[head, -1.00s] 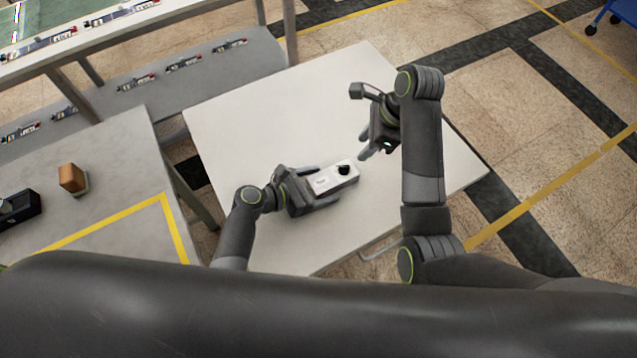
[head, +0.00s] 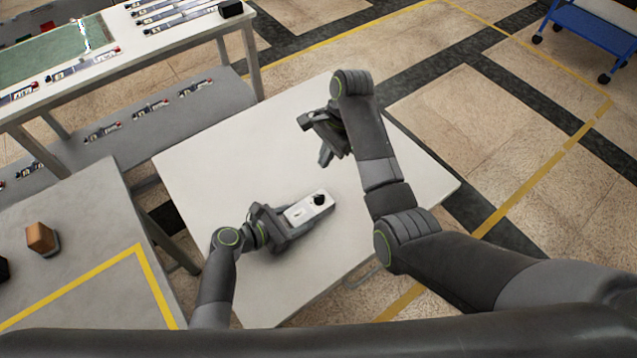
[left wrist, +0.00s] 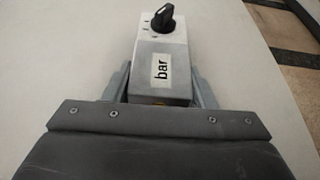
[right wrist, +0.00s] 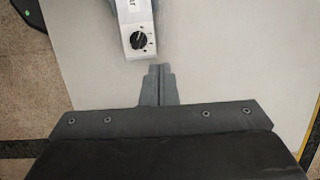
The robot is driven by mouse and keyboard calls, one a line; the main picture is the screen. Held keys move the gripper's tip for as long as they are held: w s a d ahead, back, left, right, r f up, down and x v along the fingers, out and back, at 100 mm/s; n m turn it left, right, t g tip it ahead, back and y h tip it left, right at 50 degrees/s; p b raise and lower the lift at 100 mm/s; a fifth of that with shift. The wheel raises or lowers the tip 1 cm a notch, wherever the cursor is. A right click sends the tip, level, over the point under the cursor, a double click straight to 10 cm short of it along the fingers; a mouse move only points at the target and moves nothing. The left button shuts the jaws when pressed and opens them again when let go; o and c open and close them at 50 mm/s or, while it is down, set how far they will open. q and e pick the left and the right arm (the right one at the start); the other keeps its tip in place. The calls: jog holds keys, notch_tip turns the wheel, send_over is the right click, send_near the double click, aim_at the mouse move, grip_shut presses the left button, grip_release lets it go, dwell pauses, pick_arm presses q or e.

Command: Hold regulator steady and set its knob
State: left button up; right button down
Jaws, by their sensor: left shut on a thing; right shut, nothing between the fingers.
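The regulator (head: 296,213) is a pale grey block over the white table, with a black knob (head: 319,199) at its outer end. In the left wrist view, the regulator (left wrist: 173,48) carries a "bar" label, with the knob (left wrist: 164,17) at the far end. My left gripper (head: 288,224) is shut on the regulator, one finger along each side. My right gripper (head: 326,160) is shut and empty, apart from the knob and above it in the head view. In the right wrist view, the knob (right wrist: 138,40) is just beyond the closed fingertips (right wrist: 160,72). Its exact setting is unclear.
The white table (head: 215,165) is otherwise bare. A grey table (head: 75,215) at the left holds an orange-brown block (head: 40,238). A shelved bench (head: 130,65) with several parts stands at the upper left. A blue cart (head: 590,30) is at the upper right.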

aim_at(321, 192)
jog(key=w+a+n+g+h, duration=0.25)
jog(key=w+n, duration=0.25)
jog(key=n, duration=0.8)
jog(key=shift+t+h, duration=0.25)
jog(key=shift+t, duration=0.1)
jog(key=x, duration=0.5)
jog(key=d+x, duration=0.1)
jog(key=x, duration=0.2)
jog(key=shift+s, duration=0.45)
jog(key=shift+s+a+f, duration=0.1)
jog(key=shift+s+f, duration=0.05)
jog(key=shift+f, duration=0.1)
jog(key=shift+s+r+m, duration=0.1)
jog(key=shift+s+m, duration=0.2)
jog(key=shift+s, duration=1.5)
jog(key=shift+d, duration=0.25)
